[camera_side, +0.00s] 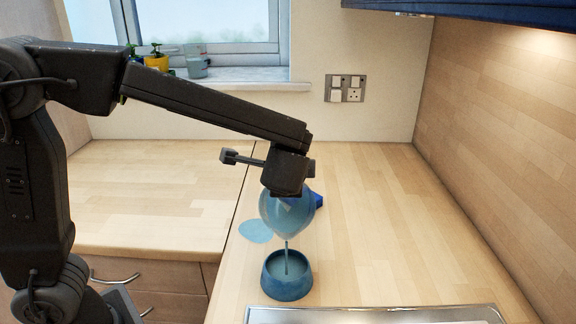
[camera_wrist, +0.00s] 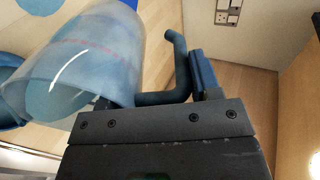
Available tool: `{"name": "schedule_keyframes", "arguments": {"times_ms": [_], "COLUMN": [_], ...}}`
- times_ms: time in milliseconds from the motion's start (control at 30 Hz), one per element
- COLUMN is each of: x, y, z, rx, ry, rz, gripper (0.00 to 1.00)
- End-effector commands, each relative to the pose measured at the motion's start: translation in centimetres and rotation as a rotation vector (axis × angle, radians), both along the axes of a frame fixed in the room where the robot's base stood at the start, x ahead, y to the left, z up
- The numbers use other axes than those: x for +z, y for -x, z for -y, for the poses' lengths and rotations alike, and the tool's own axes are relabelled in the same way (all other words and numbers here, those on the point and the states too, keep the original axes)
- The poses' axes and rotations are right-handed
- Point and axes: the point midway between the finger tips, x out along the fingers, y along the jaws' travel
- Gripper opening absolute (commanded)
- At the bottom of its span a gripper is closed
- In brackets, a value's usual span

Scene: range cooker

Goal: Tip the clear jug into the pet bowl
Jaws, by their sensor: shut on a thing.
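The clear jug (camera_side: 286,216) is a bluish see-through vessel, tilted over the pet bowl in the side view. It also shows large in the wrist view (camera_wrist: 88,62), with a dark curved handle (camera_wrist: 172,60) on its right. My gripper (camera_side: 288,190) is shut on the jug at its handle side; the fingertips are mostly hidden. The blue pet bowl (camera_side: 287,284) stands upright on the worktop directly below the jug. A thin stream (camera_side: 286,255) runs from the jug down into the bowl. A part of the bowl shows at the wrist view's left edge (camera_wrist: 8,118).
A flat light-blue round patch (camera_side: 256,231) lies on the worktop left of the jug. A metal sink edge (camera_side: 370,314) is at the front. The worktop (camera_side: 390,220) to the right is clear.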

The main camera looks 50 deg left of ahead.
Motion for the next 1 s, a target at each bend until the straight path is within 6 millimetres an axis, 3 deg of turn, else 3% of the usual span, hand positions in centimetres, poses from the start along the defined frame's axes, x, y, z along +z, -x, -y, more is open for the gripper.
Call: {"name": "schedule_keyframes", "arguments": {"times_ms": [367,1000], "x": [0.2,0.5], "y": [-0.2,-2.1], "z": [-0.2,-2.1], "rx": [0.003,0.003], "ry": [0.011,0.216], "rz": [-0.006,-0.210], "gripper": [0.08,0.08]}}
